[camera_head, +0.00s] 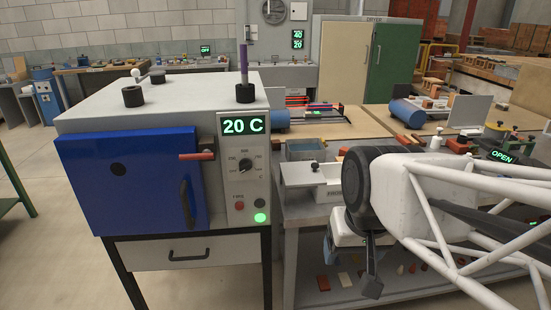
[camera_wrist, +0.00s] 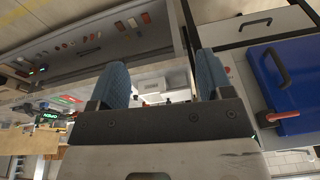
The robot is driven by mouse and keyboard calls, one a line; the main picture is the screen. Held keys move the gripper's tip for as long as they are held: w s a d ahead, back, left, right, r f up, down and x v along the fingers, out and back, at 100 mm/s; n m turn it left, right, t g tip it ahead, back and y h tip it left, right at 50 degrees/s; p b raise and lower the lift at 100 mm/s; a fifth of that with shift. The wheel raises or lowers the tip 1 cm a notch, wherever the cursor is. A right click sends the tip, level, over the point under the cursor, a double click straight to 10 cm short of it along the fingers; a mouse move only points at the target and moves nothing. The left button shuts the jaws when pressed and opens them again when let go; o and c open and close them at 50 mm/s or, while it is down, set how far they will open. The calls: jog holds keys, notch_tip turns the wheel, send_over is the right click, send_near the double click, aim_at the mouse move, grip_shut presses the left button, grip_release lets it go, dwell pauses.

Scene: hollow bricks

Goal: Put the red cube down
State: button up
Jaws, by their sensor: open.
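My gripper (camera_wrist: 161,78) is open in the wrist view, its two blue-grey fingers wide apart with nothing held between them. In the head view its fingers are mostly hidden behind my wrist, in front of the workbench at the right of the furnace. I cannot make out a red cube for certain. A small red block (camera_head: 323,284) lies on the bench's lower shelf in the head view, and several small red and pale pieces show on a grey shelf in the wrist view. Their exact shapes are too small to tell.
A grey furnace (camera_head: 160,100) with a shut blue door (camera_head: 130,185) stands at the left, its display reading 20 C. A shut drawer (camera_head: 187,253) is below it. The workbench holds a white device (camera_head: 305,175), a grey bin (camera_head: 306,151) and a blue cylinder (camera_head: 407,112).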

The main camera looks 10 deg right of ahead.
jog(key=shift+s+f+n, duration=0.2)
jog(key=shift+s+f, duration=0.1)
jog(key=shift+s, duration=0.25)
jog(key=shift+s+f+n, duration=0.2)
jog(key=shift+s+f, duration=0.05)
jog(key=shift+s, duration=0.3)
jog(key=shift+o, duration=0.4)
dwell(0.4)
